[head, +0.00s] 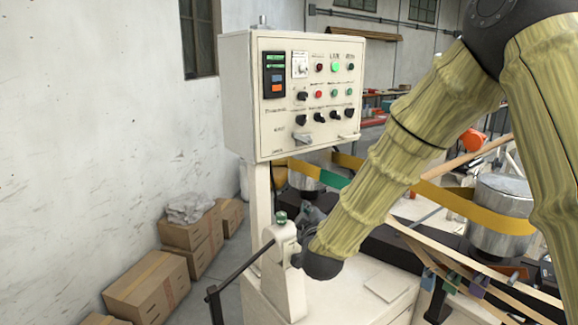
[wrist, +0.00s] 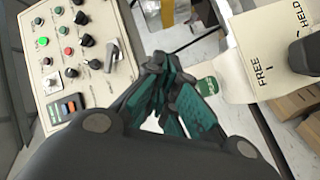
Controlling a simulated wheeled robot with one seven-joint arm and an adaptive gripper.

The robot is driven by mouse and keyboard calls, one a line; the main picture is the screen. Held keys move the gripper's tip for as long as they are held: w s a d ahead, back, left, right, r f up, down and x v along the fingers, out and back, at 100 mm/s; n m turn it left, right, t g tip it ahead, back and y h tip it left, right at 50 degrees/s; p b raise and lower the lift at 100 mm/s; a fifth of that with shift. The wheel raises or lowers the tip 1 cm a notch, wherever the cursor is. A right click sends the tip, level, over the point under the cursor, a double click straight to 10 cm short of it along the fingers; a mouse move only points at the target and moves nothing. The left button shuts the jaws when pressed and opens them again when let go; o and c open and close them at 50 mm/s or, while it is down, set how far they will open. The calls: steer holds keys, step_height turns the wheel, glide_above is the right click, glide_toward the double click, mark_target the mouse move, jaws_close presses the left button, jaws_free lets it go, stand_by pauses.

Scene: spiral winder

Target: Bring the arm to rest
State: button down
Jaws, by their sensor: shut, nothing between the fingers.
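My arm (head: 400,150), in a yellow-green ribbed cover, reaches down from the upper right to the front of the machine. My gripper (wrist: 168,75) is shut and empty in the wrist view, its teal-padded fingers together. In the head view the gripper (head: 311,216) is mostly hidden behind my arm's dark end, close to a cream post (head: 288,270) with a green button on top. In the wrist view the green button (wrist: 207,86) shows just right of the fingertips, apart from them as far as I can tell.
A control panel (head: 265,130) with knobs and lamps stands behind the gripper. The post carries a black lever (head: 233,275) and, in the wrist view, a FREE/HELD plate (wrist: 262,50). Cardboard boxes (head: 147,287) line the left wall. Belts and a roller (head: 502,215) lie right.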

steer(key=s+d+f+m+g, duration=0.25)
steer(key=s+f, duration=0.45)
steer(key=f, duration=0.6)
steer(key=s+d+f+m+g+b, duration=0.1)
steer(key=s+d+f+g, duration=0.2)
steer(key=s+f, duration=0.65)
steer(key=s+d+f+m+g, duration=0.25)
steer(key=s+f, duration=0.25)
steer(key=f, duration=1)
steer(key=s+d+f+m+g, duration=0.2)
steer(key=s+f, duration=0.3)
steer(key=s, duration=0.5)
steer(key=s+d+f+m+g+b, duration=0.1)
steer(key=s+d+f+g, duration=0.3)
steer(key=s, duration=0.6)
steer(key=s+d+f+m+g, duration=0.2)
steer(key=s+f, duration=0.4)
steer(key=s, duration=0.4)
steer(key=shift+s+d+f+m+g+h, duration=0.3)
steer(key=shift+s+d+g, duration=0.1)
steer(key=shift+d+g, duration=0.1)
